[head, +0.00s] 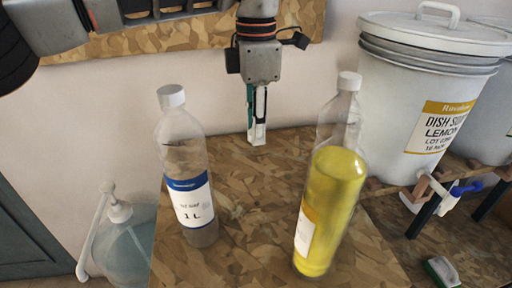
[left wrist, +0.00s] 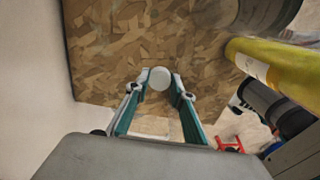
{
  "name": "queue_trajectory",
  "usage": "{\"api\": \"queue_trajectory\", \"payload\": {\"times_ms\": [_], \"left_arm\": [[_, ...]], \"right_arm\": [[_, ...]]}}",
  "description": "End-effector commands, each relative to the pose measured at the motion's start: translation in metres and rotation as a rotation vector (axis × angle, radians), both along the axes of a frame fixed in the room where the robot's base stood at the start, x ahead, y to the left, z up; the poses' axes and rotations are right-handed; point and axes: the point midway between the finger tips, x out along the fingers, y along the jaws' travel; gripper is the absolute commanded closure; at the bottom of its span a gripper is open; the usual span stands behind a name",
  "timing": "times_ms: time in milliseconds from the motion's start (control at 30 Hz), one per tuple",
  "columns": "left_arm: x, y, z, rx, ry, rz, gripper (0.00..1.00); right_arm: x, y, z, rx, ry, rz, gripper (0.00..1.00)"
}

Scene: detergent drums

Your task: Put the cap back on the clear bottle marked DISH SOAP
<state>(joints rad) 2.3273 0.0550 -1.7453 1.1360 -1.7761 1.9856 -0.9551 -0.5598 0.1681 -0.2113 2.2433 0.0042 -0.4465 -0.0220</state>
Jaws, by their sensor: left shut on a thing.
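A clear bottle (head: 186,160) with a blue-banded label reading "1 L" stands at the left of the board; the small print looks like "SOAP". My left gripper (head: 257,135) hangs pointing down between and behind the bottles, apart from both. In the left wrist view its fingertips are shut on a small round white cap (left wrist: 160,78). My right gripper is not in view.
A chipboard tabletop (head: 250,210) bears both bottles, with bare room between them. A large white drum (head: 410,110) labelled DISH SOAP LEMON stands at the right, with a tap (head: 445,198) below it. A pump jug (head: 122,240) stands lower left, off the board.

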Motion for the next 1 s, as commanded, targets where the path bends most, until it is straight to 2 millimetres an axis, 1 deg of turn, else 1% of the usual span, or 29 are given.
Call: {"api": "queue_trajectory", "payload": {"times_ms": [33, 100, 300, 433, 800, 867, 900, 933, 1000], "left_arm": [[-0.001, -0.001, 0.013, 0.000, -0.006, 0.002, 0.83], [0.000, 0.000, 0.023, -0.001, -0.006, 0.001, 0.83], [0.000, 0.000, 0.039, 0.000, -0.001, 0.001, 0.83], [0.000, 0.000, 0.042, 0.000, 0.001, 0.000, 0.83], [0.000, 0.000, 0.043, 0.001, 0.002, 0.000, 0.83], [0.000, 0.000, 0.043, 0.000, 0.002, 0.000, 0.83], [0.000, 0.000, 0.043, 0.000, 0.002, 0.000, 0.83], [0.000, 0.000, 0.043, 0.000, 0.002, 0.000, 0.83], [0.000, 0.000, 0.043, 0.000, 0.001, 0.000, 0.83]], "right_arm": [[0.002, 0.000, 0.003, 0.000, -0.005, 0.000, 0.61], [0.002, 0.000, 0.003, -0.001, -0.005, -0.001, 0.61], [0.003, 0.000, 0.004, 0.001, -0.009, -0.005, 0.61], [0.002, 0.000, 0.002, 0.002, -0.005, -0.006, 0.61], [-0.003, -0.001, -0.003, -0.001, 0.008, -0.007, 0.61], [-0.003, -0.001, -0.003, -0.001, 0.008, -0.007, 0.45], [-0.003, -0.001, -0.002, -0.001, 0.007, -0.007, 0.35], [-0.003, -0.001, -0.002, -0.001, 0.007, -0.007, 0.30], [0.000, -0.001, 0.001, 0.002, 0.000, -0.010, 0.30]]}}
